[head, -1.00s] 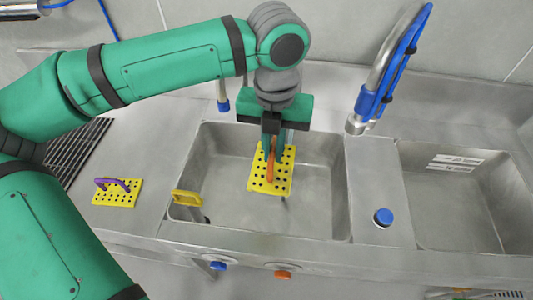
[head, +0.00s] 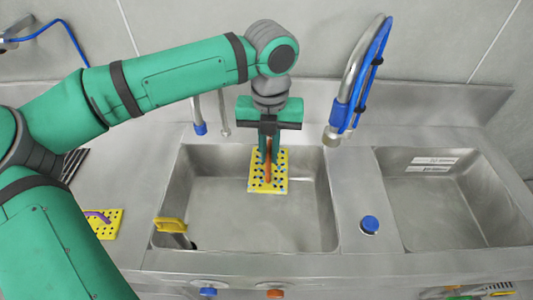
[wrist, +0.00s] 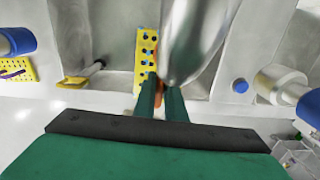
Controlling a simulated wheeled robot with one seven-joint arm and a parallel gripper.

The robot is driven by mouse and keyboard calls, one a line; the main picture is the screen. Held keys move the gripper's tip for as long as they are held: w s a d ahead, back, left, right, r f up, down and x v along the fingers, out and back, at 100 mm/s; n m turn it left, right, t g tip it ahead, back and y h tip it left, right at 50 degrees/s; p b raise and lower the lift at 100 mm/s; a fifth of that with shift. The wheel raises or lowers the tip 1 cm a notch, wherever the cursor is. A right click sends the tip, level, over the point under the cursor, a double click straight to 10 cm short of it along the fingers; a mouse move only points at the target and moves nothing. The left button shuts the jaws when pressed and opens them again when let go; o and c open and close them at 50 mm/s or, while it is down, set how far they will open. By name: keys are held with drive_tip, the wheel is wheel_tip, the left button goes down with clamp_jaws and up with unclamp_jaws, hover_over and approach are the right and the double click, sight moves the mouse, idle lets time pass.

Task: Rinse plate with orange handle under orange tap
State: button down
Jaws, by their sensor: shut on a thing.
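The yellow perforated plate (head: 281,172) hangs over the left basin (head: 210,210), near its back wall. My gripper (head: 268,158) is shut on its upright orange handle (head: 267,172). In the wrist view the plate (wrist: 146,55) and the orange handle (wrist: 158,94) show at my fingertips (wrist: 162,102). Bluish spots show on the plate; I cannot tell whether they are water. A grey metal spout (head: 224,128) stands left of my gripper; no orange mark is visible on it. An orange knob (head: 276,293) is on the sink front.
A blue-tipped tap (head: 200,128) is further left. A blue-hosed spray tap (head: 345,110) rises between the basins. A yellow-handled object (head: 171,225) stands at the left basin's front left. A yellow plate with a purple handle (head: 98,216) lies on the left counter. The right basin (head: 450,205) looks empty.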

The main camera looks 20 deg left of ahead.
sight(251, 176)
drive_tip(key=shift+d, duration=0.2)
idle(0.6)
drive_tip(key=shift+s+d, duration=0.1)
drive_tip(key=shift+d, duration=0.3)
drive_tip(key=shift+a, duration=0.15)
drive_tip(key=shift+a, duration=0.45)
drive_tip(key=s, duration=0.2)
drive_tip(key=s+a, duration=0.1)
drive_tip(key=s, duration=0.4)
drive_tip(key=shift+s+a, duration=0.25)
drive_tip(key=shift+a, duration=0.1)
idle(0.5)
idle(1.1)
